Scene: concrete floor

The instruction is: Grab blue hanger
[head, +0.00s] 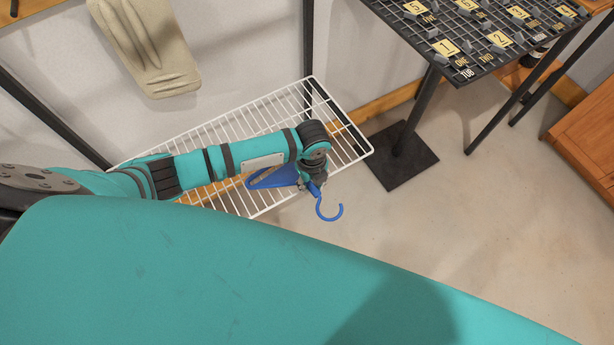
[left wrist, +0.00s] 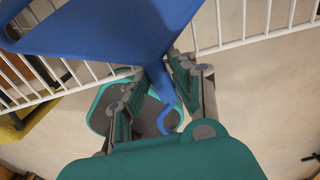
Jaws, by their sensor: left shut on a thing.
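The blue hanger (head: 275,178) shows in the head view beside my left wrist, in front of the white wire shelf. Its hook (head: 329,211) sticks out below and to the right of the gripper. My left gripper (head: 313,186) is shut on the hanger near the base of the hook. In the left wrist view the hanger's wide body (left wrist: 110,28) fills the upper left, and its neck passes between the fingers of the left gripper (left wrist: 158,85). My arm hides part of the hanger in the head view. My right gripper is not in view.
The white wire shelf (head: 350,143) lies under and behind my left arm. A dark stand with a numbered board (head: 470,45) and square base (head: 402,156) is to the right. A beige garment (head: 150,45) hangs upper left. The floor (head: 450,210) right of the gripper is clear.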

